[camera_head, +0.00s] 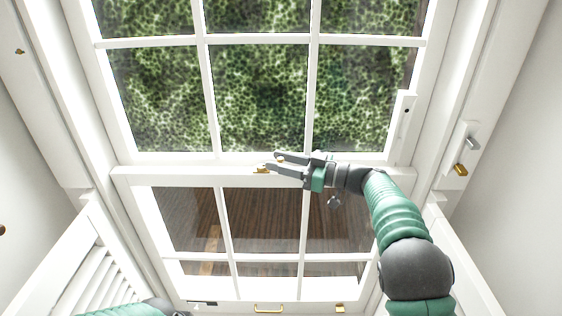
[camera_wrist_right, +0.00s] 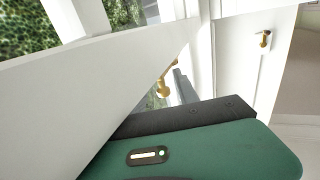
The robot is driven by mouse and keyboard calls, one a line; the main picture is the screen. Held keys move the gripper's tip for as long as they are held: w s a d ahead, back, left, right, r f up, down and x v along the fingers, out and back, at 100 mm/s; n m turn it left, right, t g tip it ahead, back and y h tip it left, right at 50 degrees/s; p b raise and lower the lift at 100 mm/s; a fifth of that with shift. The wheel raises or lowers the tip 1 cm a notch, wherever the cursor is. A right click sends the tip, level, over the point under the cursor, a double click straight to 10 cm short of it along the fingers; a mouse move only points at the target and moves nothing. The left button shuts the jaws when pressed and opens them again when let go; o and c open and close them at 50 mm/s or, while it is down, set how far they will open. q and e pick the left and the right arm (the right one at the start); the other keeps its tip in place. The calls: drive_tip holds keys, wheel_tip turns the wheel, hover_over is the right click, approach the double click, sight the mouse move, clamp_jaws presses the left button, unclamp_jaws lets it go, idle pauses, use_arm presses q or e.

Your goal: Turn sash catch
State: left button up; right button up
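The brass sash catch (camera_head: 262,170) sits on the meeting rail of the white sash window, near its middle. In the right wrist view a brass knob (camera_wrist_right: 163,89) shows beside a grey finger, with part hidden by the white rail. My right gripper (camera_head: 271,160) reaches in from the right at the catch. Its two fingers are apart, with brass showing between and beside their tips. I cannot tell whether they touch it. My left arm (camera_head: 130,308) shows only at the bottom left edge; its gripper's fingers are not clear.
A brass handle (camera_head: 268,308) is on the bottom rail. A brass fitting (camera_head: 460,170) and a grey one (camera_head: 473,143) are on the right frame. White louvred shutters (camera_head: 90,275) stand at the left. The white rail (camera_wrist_right: 80,95) fills much of the wrist view.

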drive_tip(key=shift+f, duration=0.1)
drive_tip(key=b+v, duration=0.2)
drive_tip(key=v, duration=0.1)
drive_tip(key=b+v, duration=0.1)
drive_tip(key=v, duration=0.1)
drive_tip(key=shift+d+f+b, duration=0.2)
drive_tip(key=shift+f+b, duration=0.15)
drive_tip(key=b+v, duration=0.4)
drive_tip(key=v, duration=0.7)
drive_tip(key=shift+d+r, duration=0.3)
drive_tip(key=shift+d, duration=0.1)
drive_tip(key=shift+a, duration=0.15)
